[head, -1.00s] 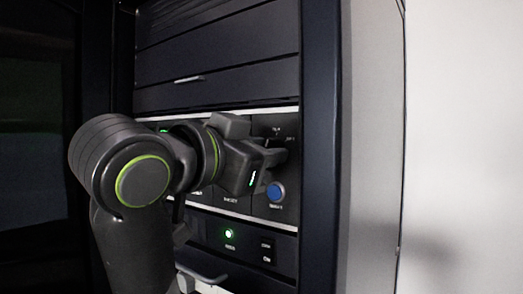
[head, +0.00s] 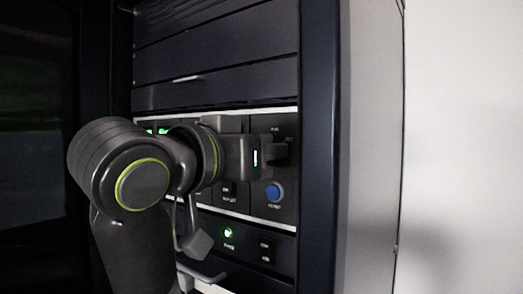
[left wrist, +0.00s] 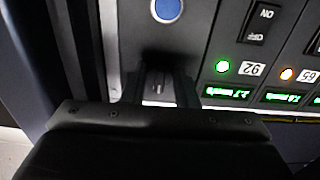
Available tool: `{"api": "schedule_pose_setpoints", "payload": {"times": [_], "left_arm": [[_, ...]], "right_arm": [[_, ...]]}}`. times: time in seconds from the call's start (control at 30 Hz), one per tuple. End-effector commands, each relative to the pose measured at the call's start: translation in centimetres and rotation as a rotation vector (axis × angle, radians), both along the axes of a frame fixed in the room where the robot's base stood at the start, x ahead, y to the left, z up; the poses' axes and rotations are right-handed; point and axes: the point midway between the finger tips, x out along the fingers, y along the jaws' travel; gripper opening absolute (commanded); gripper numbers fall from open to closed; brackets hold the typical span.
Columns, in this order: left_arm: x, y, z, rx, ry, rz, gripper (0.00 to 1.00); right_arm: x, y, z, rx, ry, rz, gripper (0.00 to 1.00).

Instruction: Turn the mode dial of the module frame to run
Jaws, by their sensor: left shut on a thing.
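The module frame (head: 289,214) is a dark panel with white edge strips, set in a rack. Its mode dial is at the upper right of the panel, mostly hidden in the head view by my left gripper (head: 277,152). Small, blurred labels show just above and to the right of the dial. In the left wrist view, my left gripper (left wrist: 158,88) has its two fingers closed around the dial (left wrist: 158,87), which shows only as a small grey piece between them. My right gripper is in neither view.
A blue round button (head: 274,192) sits just below the gripper. A rocker switch (left wrist: 257,22) and lit green displays (left wrist: 228,93) are beside it. A green lamp (head: 228,232) glows on the lower panel. The rack's right post (head: 318,150) stands close by.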

Motion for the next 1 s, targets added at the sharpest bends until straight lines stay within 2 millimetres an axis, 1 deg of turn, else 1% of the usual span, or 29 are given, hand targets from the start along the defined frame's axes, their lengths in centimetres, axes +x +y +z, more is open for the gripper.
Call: {"api": "schedule_pose_setpoints", "payload": {"times": [0.17, 0.2, 0.33, 0.77, 0.87, 1.0], "left_arm": [[0.0, 0.0, 0.0, -0.001, 0.000, 0.000, 0.04], [0.0, 0.0, 0.0, -0.001, 0.000, 0.000, 0.30], [0.0, 0.0, 0.0, 0.000, 0.000, 0.000, 0.47], [-0.1, 0.1, 0.0, 0.000, -0.001, 0.000, 0.47], [-0.7, 0.5, 0.1, -0.001, -0.004, 0.001, 0.47], [-2.6, 2.0, 0.0, 0.000, -0.009, 0.003, 0.47]], "right_arm": [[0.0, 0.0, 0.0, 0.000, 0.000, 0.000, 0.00], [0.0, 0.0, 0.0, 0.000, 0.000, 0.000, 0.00], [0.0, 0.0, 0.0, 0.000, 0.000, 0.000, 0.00], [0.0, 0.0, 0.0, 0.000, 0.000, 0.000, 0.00], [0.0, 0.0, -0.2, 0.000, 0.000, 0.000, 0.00], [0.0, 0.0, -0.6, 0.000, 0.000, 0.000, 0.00]]}}
